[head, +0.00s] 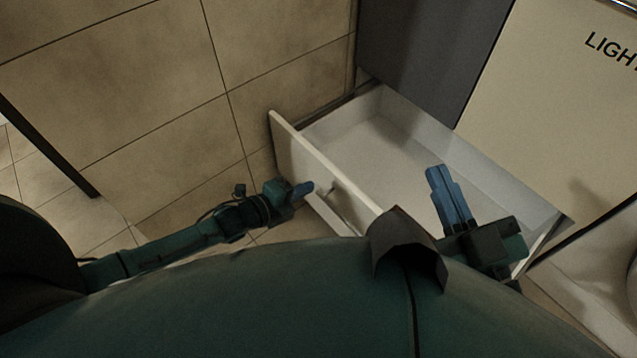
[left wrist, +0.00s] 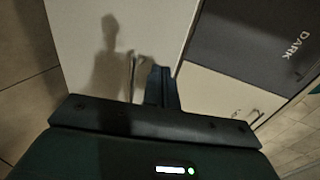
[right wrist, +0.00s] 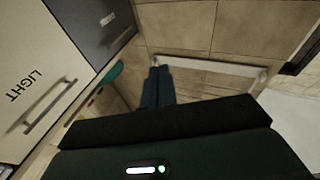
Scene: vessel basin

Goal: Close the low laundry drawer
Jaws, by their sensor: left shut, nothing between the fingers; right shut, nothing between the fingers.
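The low drawer (head: 400,150) stands pulled out from the cabinet, with an empty white interior. Its front panel (head: 305,160) faces the left and carries a small bar handle (head: 338,195). My left gripper (head: 303,190) is shut and empty, outside the drawer by the front panel and handle; contact cannot be told. In the left wrist view, the fingers (left wrist: 162,85) appear close beside the handle (left wrist: 134,75) on the pale panel (left wrist: 110,35). My right gripper (head: 437,170) is shut and empty, and appears over the drawer's near side. Its fingers also show in the right wrist view (right wrist: 157,85).
A dark cabinet panel (head: 420,50) and a cream panel marked LIGHT (head: 540,100) stand behind the drawer. A tiled surface (head: 150,90) lies left of it. My own body covers the bottom of the head view. The drawer interior looks clear.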

